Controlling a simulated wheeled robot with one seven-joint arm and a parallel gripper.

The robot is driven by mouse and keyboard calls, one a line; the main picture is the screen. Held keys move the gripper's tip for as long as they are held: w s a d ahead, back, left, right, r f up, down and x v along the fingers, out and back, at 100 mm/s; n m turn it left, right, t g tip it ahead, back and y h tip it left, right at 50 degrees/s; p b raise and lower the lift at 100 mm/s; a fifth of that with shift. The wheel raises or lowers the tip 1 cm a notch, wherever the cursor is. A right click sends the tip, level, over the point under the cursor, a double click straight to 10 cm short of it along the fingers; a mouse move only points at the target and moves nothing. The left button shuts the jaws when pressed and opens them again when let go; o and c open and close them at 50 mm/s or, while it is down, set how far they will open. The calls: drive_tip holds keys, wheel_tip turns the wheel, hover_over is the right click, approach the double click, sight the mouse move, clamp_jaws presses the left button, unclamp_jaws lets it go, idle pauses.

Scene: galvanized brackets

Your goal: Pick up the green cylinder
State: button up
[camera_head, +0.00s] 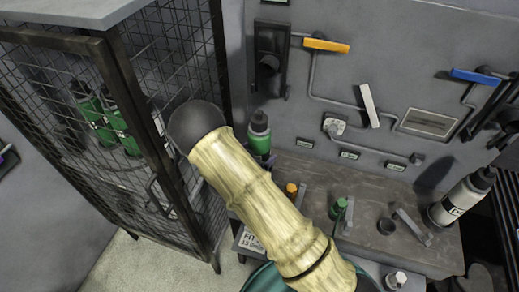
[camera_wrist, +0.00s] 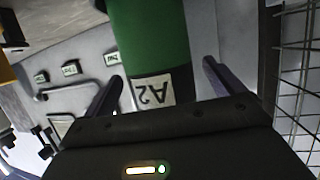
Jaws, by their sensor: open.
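A green cylinder (camera_head: 259,135) with a dark top stands upright at the back left of the bench, beside the wire cage. In the wrist view a green cylinder (camera_wrist: 150,35) with a white "A2" label and a dark end band fills the upper middle. My gripper (camera_wrist: 163,70) is open, with one finger on each side of the cylinder in that view. A gap shows on both sides, so it is not gripped.
A wire cage (camera_head: 145,150) with more green cylinders (camera_head: 104,118) stands at the left. The bench (camera_head: 380,225) holds a small green-topped part (camera_head: 338,208), an orange-topped part (camera_head: 291,190) and a white bottle (camera_head: 461,196). A wall panel (camera_head: 345,65) with pipes and coloured levers stands behind.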

drive_tip(key=shift+x, duration=0.85)
clamp_jaws()
drive_tip(key=shift+w+r, duration=0.15)
drive_tip(key=shift+r, duration=0.05)
